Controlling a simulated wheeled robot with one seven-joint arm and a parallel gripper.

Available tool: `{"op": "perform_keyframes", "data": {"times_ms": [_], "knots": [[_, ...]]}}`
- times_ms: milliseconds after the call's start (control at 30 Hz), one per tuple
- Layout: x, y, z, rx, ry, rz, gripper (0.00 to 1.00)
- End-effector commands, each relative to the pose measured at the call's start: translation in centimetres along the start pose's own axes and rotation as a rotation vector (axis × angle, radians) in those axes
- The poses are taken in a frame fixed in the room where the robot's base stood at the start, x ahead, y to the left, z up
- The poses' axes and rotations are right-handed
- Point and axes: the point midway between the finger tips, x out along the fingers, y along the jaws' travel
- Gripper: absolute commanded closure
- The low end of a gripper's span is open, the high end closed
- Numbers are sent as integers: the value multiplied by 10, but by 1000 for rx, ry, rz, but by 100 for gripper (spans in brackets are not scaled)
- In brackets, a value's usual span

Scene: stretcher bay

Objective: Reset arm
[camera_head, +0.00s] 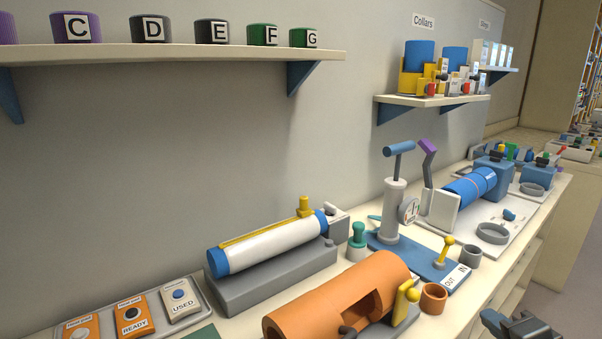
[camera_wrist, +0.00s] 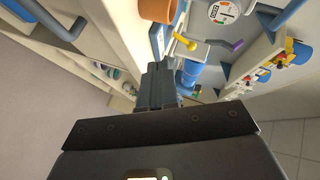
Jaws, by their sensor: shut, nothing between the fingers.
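My gripper (camera_head: 520,328) shows at the lower right of the head view, in front of the bench's front edge. In the wrist view my gripper (camera_wrist: 158,85) points up the picture, its fingers together with nothing between them. The bench (camera_head: 487,300) runs along the wall with devices on it. The nearest things to my gripper in the head view are an orange cup (camera_head: 433,298) and a blue base (camera_head: 420,262) with an IN/OUT lever and a hand pump. No object is held.
An orange cylinder (camera_head: 300,312) with a cut-out and a white-and-blue roll (camera_head: 265,247) on a grey block stand on the bench. A shelf (camera_head: 200,55) with lettered caps and a Collars shelf (camera_head: 430,100) hang above.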

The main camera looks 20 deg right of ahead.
Motion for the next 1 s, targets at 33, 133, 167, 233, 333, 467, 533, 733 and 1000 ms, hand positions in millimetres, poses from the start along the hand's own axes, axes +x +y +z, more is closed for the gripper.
{"op": "perform_keyframes", "data": {"times_ms": [33,133,167,233,333,467,533,733,1000], "knots": [[-13,14,19,-60,-8,10,100],[-38,33,46,-193,-10,12,100],[-47,37,54,-232,-11,11,100],[-67,48,71,-324,-17,7,100],[-99,60,93,-459,-26,-5,100],[-143,70,118,-630,-45,-31,100],[-168,73,128,-722,-54,-51,100],[-240,72,152,-976,-86,-126,100],[-319,55,165,-1242,-110,-242,100]]}}
